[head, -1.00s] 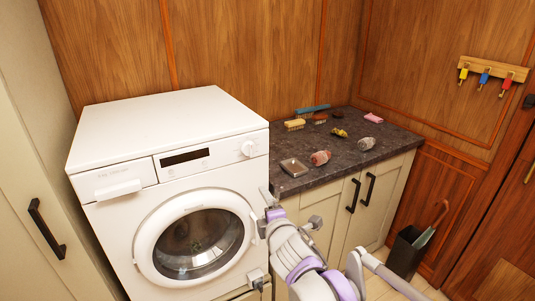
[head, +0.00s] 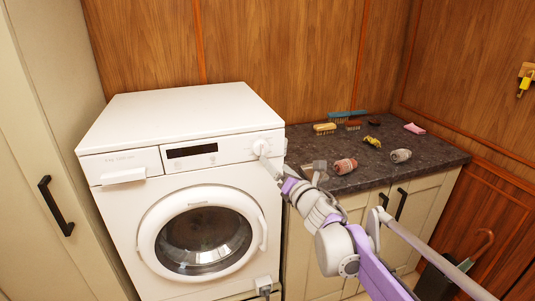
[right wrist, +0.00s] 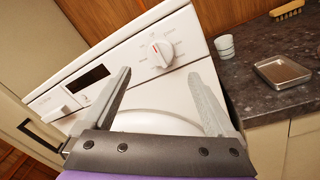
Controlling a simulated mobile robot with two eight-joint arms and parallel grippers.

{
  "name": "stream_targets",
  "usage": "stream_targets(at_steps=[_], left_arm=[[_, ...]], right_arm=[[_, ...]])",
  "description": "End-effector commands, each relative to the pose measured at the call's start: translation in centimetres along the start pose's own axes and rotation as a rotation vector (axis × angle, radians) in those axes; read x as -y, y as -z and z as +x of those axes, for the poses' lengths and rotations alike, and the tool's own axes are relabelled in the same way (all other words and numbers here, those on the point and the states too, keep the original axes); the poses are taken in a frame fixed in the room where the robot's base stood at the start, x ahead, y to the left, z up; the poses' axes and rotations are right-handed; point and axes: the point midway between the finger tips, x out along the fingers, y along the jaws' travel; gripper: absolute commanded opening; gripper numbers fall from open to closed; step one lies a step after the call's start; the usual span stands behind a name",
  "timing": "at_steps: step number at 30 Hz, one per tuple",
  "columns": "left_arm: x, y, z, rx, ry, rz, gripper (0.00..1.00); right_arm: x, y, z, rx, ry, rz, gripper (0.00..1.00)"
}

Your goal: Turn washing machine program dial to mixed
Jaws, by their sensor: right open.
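The white washing machine (head: 200,195) stands at the left of the worktop. Its round white program dial (head: 262,147) is at the right end of the front panel. My right gripper (head: 268,166) is at the panel just below the dial in the head view. In the wrist view its two fingers (right wrist: 158,78) are spread apart with nothing between them, and the dial appears beyond their tips. My left gripper is out of view.
The round door (head: 203,240) is shut. A tall cream cupboard (head: 50,120) stands at the left.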

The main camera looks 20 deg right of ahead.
Motion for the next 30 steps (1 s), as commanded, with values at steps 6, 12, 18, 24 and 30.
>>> stream_targets(at_steps=[6,12,18,24,30], left_arm=[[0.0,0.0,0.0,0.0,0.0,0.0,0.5],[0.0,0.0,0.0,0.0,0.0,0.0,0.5],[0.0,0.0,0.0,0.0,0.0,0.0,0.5],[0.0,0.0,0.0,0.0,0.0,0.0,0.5],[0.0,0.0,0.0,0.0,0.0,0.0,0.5]], right_arm=[[0.0,0.0,4.4,0.0,-0.001,0.004,0.92],[0.0,0.0,7.5,0.0,0.002,0.004,0.92],[0.0,0.0,8.8,0.0,0.001,0.003,0.92],[0.0,0.0,8.9,0.0,0.002,0.003,0.92],[0.0,0.0,8.9,0.0,0.002,0.003,0.7]])
